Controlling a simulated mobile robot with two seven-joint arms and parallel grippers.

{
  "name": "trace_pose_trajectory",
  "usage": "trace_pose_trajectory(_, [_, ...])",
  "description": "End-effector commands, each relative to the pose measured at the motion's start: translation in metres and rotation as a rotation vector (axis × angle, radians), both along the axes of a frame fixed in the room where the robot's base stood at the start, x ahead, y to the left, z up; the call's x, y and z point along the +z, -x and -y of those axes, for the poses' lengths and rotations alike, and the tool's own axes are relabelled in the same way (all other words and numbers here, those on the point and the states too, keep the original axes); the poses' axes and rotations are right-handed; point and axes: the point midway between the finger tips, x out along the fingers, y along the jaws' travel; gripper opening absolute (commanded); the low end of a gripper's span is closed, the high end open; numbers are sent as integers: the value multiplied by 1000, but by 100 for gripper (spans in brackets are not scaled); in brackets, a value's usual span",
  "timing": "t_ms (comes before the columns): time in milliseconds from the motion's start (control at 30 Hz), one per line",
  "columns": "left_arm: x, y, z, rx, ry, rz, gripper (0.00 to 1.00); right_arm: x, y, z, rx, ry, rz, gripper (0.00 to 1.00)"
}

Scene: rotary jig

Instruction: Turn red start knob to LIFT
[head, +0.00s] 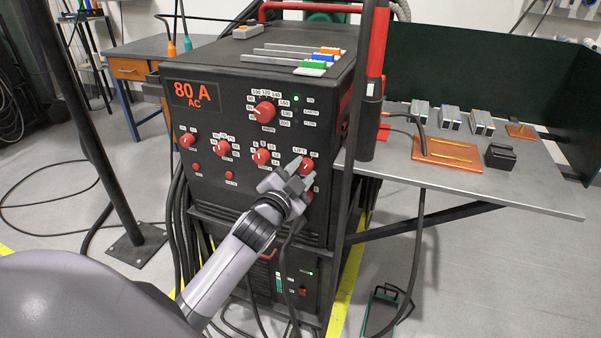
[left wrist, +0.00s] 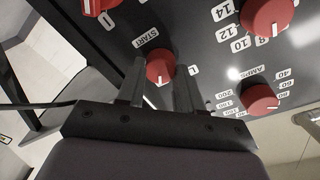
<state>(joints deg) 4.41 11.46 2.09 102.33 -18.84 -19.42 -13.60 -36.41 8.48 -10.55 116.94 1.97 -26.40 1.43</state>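The red start knob (head: 306,166) is on the right of the black machine's front panel, with a LIFT label at its upper left and an HF label at its upper right. In the left wrist view the start knob (left wrist: 159,65) sits beside the START label, and its white mark points down in that picture. My left gripper (head: 300,172) is at this knob. In the wrist view its fingers (left wrist: 158,85) stand open on either side of the knob; whether they touch it I cannot tell. The LIFT label is mostly hidden there. My right gripper is not in view.
Other red knobs sit close by: the amps knob (head: 264,112), a middle knob (head: 262,157) and a lower knob (head: 309,195) partly behind my gripper. A vertical post (head: 375,80) and a grey side table (head: 500,190) are to the right. Cables hang below.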

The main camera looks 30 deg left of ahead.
Motion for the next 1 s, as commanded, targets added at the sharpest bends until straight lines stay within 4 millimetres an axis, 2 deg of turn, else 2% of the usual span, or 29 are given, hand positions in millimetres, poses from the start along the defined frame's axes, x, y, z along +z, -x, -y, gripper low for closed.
trace_pose_trajectory(267, [0, 0, 0, 0, 15, 2, 6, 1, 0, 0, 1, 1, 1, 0])
trace_pose_trajectory(467, [0, 0, 0, 2, 89, 19, 6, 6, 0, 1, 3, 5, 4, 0])
trace_pose_trajectory(1000, [1, 1, -1, 2, 546, 127, 6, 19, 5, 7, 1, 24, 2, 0])
